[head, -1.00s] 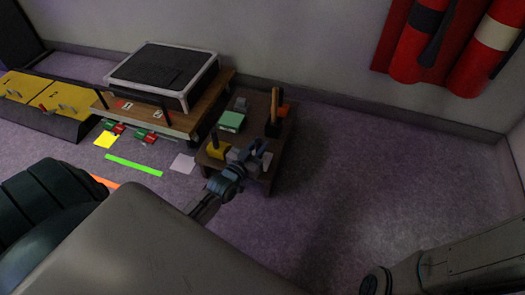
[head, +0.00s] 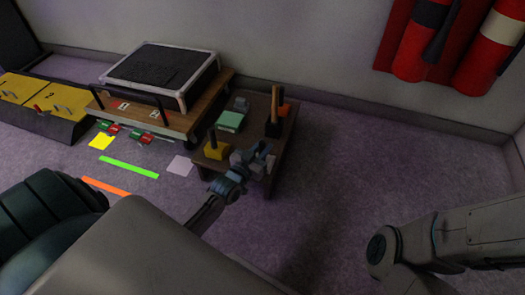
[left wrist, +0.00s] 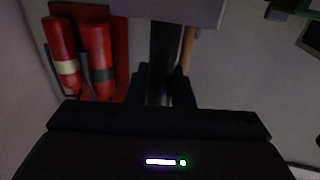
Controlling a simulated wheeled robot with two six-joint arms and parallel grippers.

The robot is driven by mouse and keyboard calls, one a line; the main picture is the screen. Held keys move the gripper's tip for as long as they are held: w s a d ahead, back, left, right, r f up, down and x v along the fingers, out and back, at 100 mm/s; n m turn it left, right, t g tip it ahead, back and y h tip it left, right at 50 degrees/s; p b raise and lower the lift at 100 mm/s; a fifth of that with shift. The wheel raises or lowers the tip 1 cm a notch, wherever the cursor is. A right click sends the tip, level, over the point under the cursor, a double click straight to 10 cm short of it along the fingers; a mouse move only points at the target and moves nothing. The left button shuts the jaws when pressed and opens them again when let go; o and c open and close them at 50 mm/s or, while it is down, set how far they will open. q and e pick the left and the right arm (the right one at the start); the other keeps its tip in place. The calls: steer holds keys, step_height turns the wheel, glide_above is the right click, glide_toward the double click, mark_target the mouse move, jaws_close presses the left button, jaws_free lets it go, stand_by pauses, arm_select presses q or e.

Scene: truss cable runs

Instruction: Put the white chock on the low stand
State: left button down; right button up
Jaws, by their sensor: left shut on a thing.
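My left gripper (head: 264,155) is over the front part of a dark brown low table (head: 285,150). It is shut on a dark upright handle (left wrist: 163,62), which shows between its fingers in the left wrist view. A pale block, which looks like the white chock (left wrist: 175,10), is at the far end of that handle. In the head view the white chock (head: 240,157) is partly hidden by the gripper, and I cannot tell whether it touches the tabletop. I cannot tell for sure which surface is the low stand. My right gripper is not in view.
The floor (head: 370,170) to the right is clear.

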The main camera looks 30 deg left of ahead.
arm_select(q)
steer(key=shift+r, duration=0.15)
steer(key=shift+f, duration=0.2)
steer(key=c, duration=1.3)
jaws_free()
